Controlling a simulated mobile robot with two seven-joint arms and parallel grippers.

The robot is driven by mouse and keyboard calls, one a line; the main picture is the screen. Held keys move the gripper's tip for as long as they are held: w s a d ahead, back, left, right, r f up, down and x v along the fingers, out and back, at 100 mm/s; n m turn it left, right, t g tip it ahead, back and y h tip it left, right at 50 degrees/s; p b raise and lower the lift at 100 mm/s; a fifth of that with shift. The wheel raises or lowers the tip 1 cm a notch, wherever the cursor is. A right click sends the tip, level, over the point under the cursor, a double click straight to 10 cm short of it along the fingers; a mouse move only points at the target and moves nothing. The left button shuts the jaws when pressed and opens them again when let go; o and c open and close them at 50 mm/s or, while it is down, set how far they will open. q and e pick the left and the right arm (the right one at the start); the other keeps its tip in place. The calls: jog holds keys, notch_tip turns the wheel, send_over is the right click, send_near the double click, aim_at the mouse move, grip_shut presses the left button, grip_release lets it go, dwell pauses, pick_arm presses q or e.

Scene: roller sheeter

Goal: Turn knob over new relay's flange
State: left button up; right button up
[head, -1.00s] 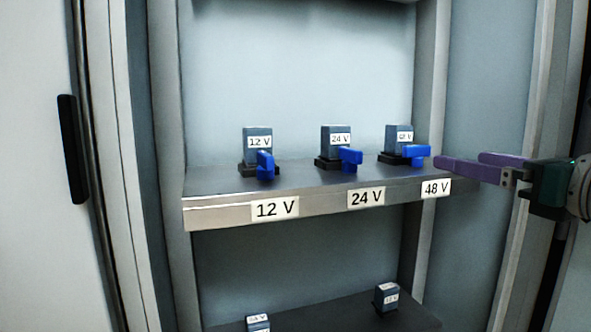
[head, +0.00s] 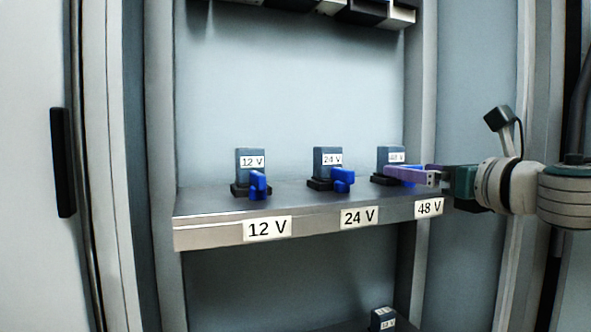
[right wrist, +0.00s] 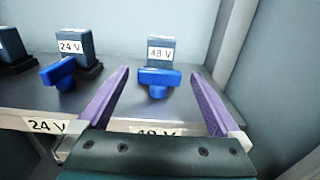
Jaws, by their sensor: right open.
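Three blue-grey relays stand upright in dark sockets on the metal shelf, each with a blue knob in front. The 12 V relay (head: 250,165) has its knob (head: 258,185) pointing mostly toward the front. The 24 V relay (head: 327,162) has its knob (head: 342,180) turned at an angle; this knob also shows in the right wrist view (right wrist: 60,72). The 48 V relay (head: 389,155) also shows in the right wrist view (right wrist: 161,49), its knob (right wrist: 158,80) lying crosswise. My right gripper (right wrist: 160,82) is open, its purple fingers on either side of the 48 V knob, apart from it. My left gripper is not in view.
The shelf's front edge (head: 210,232) carries 12 V, 24 V and 48 V labels. Another relay (head: 383,318) stands on a lower shelf. Dark and pale objects hang at the top. Cabinet uprights border the shelf, close to my right arm.

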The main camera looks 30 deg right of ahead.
jog(key=shift+c, duration=0.2)
jog(key=c, duration=1.3)
jog(key=shift+w+a+r+m+h+p, duration=0.15)
jog(key=shift+m+h+p, duration=0.25)
jog(key=shift+h+p, duration=0.4)
jog(key=shift+c, duration=0.2)
jog(key=m+h+p, duration=0.1)
jog(key=h+p, duration=0.1)
jog(key=m+g+h+p, duration=0.1)
jog(key=h+p, duration=0.1)
jog(key=shift+a+r+m+g, duration=0.1)
jog(key=shift+a+m+g, duration=0.2)
jog(key=shift+m, duration=0.1)
jog(key=m+h, duration=0.1)
jog(key=m+g+h+p, duration=0.1)
jog(key=shift+w+a+h+p, duration=0.15)
jog(key=shift+a+h+p, duration=0.05)
jog(key=shift+h+p, duration=0.1)
jog(key=shift+w+a+f+m+g+h, duration=0.1)
jog(key=shift+f+m+g+h, duration=0.15)
jog(key=shift+m+g+h, duration=0.75)
jog(key=shift+h, duration=0.3)
